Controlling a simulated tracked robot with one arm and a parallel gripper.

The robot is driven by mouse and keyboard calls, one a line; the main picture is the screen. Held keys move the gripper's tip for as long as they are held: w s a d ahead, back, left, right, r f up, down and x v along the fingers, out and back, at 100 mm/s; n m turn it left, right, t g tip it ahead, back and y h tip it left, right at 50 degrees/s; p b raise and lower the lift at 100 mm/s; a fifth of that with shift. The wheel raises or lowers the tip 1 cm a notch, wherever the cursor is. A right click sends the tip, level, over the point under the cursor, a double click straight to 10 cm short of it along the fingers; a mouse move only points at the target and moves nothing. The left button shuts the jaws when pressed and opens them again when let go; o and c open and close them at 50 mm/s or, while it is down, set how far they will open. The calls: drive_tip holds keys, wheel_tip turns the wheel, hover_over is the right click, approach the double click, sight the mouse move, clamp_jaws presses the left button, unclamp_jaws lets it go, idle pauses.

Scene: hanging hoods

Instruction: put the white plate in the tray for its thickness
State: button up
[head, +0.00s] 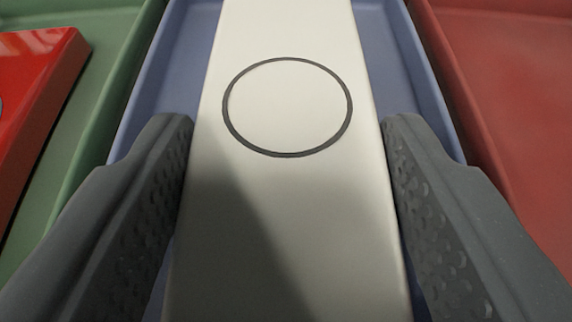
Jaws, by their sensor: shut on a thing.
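The white plate (286,195) is a long pale slab with a dark ring drawn on its top face. It runs from the bottom edge to the top edge of the head view. My gripper (289,150) is shut on it, with one dark grey dimpled finger against each long side. The plate is over the blue tray (160,85), whose floor and walls show on both sides of it. I cannot tell whether the plate touches the tray floor. The plate's near end is out of view.
A green tray (100,130) lies to the left of the blue one and holds a red block (35,90), cut off by the frame edge. A red tray (510,100) lies to the right, and its visible part is empty. The trays stand close side by side.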

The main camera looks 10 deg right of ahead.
drive_tip(key=shift+f, duration=0.55)
drive_tip(key=o, duration=1.1)
drive_tip(key=shift+o, duration=0.2)
drive_tip(key=v, duration=1.3)
drive_tip(key=shift+s+r+p, duration=0.25)
drive_tip(key=shift+s+p, duration=0.05)
drive_tip(key=shift+p, duration=0.15)
